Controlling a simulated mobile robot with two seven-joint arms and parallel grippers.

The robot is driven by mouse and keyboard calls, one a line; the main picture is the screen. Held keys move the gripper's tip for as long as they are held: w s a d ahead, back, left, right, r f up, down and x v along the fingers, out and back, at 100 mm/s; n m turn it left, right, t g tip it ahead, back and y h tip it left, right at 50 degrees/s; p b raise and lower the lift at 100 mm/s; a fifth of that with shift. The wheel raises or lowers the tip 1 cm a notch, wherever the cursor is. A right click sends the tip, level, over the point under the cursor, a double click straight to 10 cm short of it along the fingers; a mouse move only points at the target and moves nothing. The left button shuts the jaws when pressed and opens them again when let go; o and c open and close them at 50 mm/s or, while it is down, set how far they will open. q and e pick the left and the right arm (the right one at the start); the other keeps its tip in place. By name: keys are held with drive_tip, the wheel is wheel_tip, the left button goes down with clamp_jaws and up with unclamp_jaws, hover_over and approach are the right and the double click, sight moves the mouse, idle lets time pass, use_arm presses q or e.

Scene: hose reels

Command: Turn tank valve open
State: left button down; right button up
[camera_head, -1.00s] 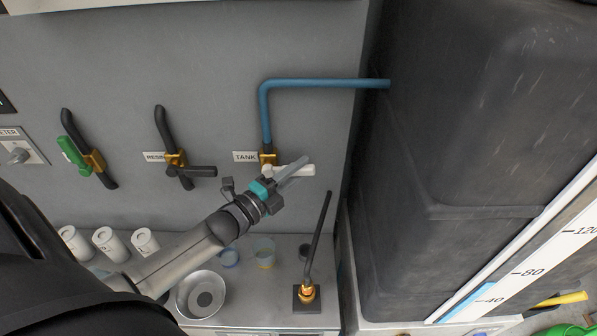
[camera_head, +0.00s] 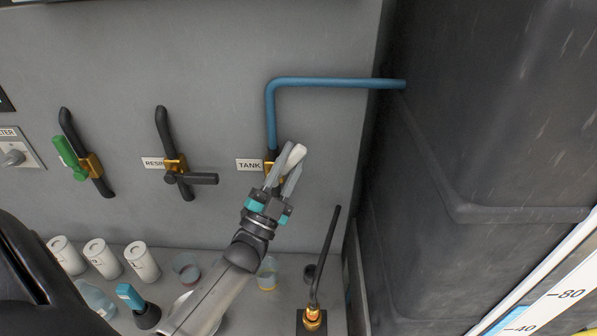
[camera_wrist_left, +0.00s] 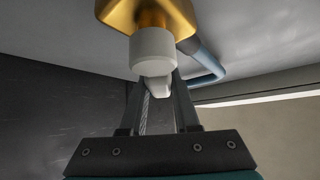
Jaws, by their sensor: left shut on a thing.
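The tank valve has a gold body (camera_head: 270,163) with a white handle (camera_head: 296,156) and sits under the blue pipe, beside the TANK label (camera_head: 249,165). The handle is tilted, its free end up and to the right. My left gripper (camera_head: 286,170) is shut on the handle, one finger on each side. In the left wrist view the gold body (camera_wrist_left: 143,12) and the white hub (camera_wrist_left: 153,52) show just beyond the fingers (camera_wrist_left: 156,92). The gripper partly hides the valve in the head view. My right gripper is not in view.
The blue pipe (camera_head: 335,82) runs right to a large dark tank (camera_head: 480,130). A resin valve with a black handle (camera_head: 195,178) and a green-handled valve (camera_head: 70,157) are to the left. Below are white canisters (camera_head: 141,262), a cup (camera_head: 268,274) and an upright dark rod (camera_head: 325,255).

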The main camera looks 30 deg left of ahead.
use_arm(q)
drive_tip(key=n+y, duration=0.2)
drive_tip(key=a+n+y+b, duration=0.1)
drive_tip(key=n+y, duration=0.1)
drive_tip(key=s+n+y, duration=0.1)
drive_tip(key=n+y, duration=0.1)
drive_tip(key=n, duration=0.1)
drive_tip(key=shift+a+r+t, duration=0.3)
drive_tip(key=shift+a+r, duration=0.05)
drive_tip(key=shift+s+a+r+n+g+y+b, duration=0.1)
drive_tip(key=shift+s+a+n+g+y+b, duration=0.2)
drive_tip(key=shift+n+y, duration=1)
drive_tip(key=shift+s+a+r+n+g+y+b, duration=0.2)
drive_tip(key=shift+n+g+y, duration=0.3)
drive_tip(key=shift+n+y, duration=0.8)
drive_tip(key=shift+s+a+f+n+g+y+b, duration=0.15)
drive_tip(key=shift+a+n+g+y, duration=0.25)
drive_tip(key=shift+n+y, duration=0.9)
drive_tip(key=shift+r+n+g+y, duration=0.1)
drive_tip(key=shift+n+g+y, duration=0.2)
drive_tip(key=shift+n, duration=0.1)
drive_tip(key=c, duration=0.6)
unclamp_jaws()
drive_tip(key=shift+c, duration=0.2)
drive_tip(key=b+v, duration=0.4)
drive_tip(key=v, duration=1.1)
